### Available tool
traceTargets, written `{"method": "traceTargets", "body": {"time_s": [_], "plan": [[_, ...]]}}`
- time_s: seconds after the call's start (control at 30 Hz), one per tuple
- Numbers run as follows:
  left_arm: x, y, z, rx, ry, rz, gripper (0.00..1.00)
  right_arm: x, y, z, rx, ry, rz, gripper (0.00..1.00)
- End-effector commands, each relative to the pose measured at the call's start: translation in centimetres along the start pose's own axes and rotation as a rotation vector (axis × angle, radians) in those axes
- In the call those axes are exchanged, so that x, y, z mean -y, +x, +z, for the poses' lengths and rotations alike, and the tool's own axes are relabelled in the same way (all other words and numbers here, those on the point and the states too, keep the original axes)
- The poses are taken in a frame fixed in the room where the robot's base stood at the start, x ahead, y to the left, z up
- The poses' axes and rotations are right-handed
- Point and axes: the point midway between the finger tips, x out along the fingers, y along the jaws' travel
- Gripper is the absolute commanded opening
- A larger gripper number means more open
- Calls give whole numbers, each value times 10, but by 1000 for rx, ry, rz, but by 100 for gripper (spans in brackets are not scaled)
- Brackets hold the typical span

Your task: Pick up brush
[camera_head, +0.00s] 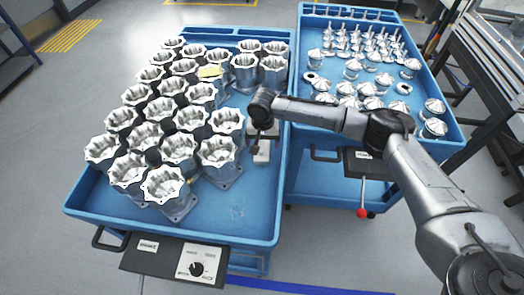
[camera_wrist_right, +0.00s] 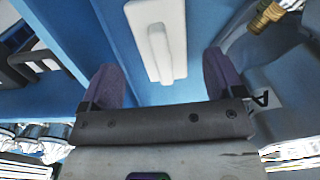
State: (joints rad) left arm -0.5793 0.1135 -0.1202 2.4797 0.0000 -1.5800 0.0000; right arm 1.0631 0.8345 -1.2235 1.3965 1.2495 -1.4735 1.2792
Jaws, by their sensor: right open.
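The brush (camera_head: 262,152) appears as a small pale block near the right edge of the left blue cart, beside the housings. In the right wrist view the brush (camera_wrist_right: 159,28) is a white block with a narrower raised bar along it. My right gripper (camera_head: 256,138) is above the brush, partly covering it in the head view. In the wrist view the dark fingers of the right gripper (camera_wrist_right: 159,62) are spread apart, with the near end of the brush between them in the picture. Contact is not visible. My left gripper is not in view.
Several machined housings (camera_head: 147,136) crowd the left cart (camera_head: 235,212), close to the brush on its left. The right cart (camera_head: 308,140) holds several smaller metal parts. The left cart's front right area is bare.

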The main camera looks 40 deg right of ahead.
Motion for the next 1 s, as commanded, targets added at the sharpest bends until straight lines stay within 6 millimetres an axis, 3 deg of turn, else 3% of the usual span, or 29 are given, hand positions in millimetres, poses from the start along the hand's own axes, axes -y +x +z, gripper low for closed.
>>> {"method": "traceTargets", "body": {"time_s": [0.1,0.3,0.67,1.0], "plan": [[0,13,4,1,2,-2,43,2,20,-2,-1,0,1,87],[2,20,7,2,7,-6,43,2,41,-2,0,1,1,87],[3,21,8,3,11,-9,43,2,46,-2,0,0,0,87],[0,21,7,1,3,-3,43,2,46,-2,0,0,0,56]]}}
